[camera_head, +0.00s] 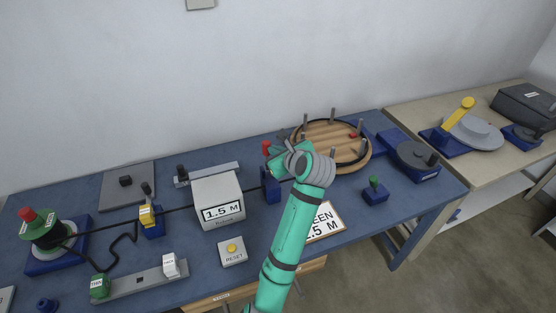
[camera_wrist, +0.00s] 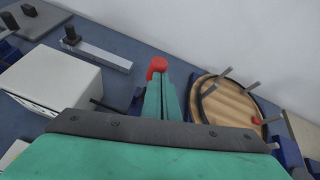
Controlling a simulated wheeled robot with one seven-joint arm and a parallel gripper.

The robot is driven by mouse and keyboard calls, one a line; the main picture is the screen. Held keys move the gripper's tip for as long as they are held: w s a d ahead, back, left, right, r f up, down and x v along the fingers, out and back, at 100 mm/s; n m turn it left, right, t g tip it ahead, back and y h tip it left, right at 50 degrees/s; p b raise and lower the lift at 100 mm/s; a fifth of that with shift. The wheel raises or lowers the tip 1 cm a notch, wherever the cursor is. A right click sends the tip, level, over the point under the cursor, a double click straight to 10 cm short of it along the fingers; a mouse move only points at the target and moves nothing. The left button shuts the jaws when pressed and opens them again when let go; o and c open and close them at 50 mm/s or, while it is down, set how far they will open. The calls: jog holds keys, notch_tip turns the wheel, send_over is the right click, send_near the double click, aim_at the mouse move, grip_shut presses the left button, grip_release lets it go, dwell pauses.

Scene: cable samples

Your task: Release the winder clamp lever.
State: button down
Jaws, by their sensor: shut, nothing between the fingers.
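The winder is a round wooden disc (camera_head: 325,143) with upright grey pegs, at the back right of the blue bench. A small red piece (camera_head: 352,135) sits on its right part; it also shows in the wrist view (camera_wrist: 257,121). I cannot tell whether that is the clamp lever. A red knob (camera_head: 267,147) stands above a blue block (camera_head: 271,187), left of the winder. My gripper (camera_head: 280,146) is shut and empty beside this knob. In the wrist view the knob (camera_wrist: 157,65) lies just past my closed fingertips (camera_wrist: 160,80); contact is unclear.
A white box marked 1.5 M (camera_head: 219,200) stands left of the blue block, with a black cable running from it. A reset button box (camera_head: 232,251) is in front. A dark crank unit (camera_head: 416,157) and a green-knobbed block (camera_head: 375,191) stand right of my arm.

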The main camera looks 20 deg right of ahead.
jog(key=shift+w+a+r, duration=0.2)
jog(key=shift+w+r, duration=0.15)
jog(key=shift+w, duration=0.2)
jog(key=shift+w+a+r, duration=0.15)
jog(key=shift+w+r, duration=0.15)
jog(key=shift+w, duration=0.25)
jog(key=s+d+r, duration=0.3)
jog(key=s+r, duration=0.4)
jog(key=r, duration=0.2)
jog(key=shift+s, duration=0.15)
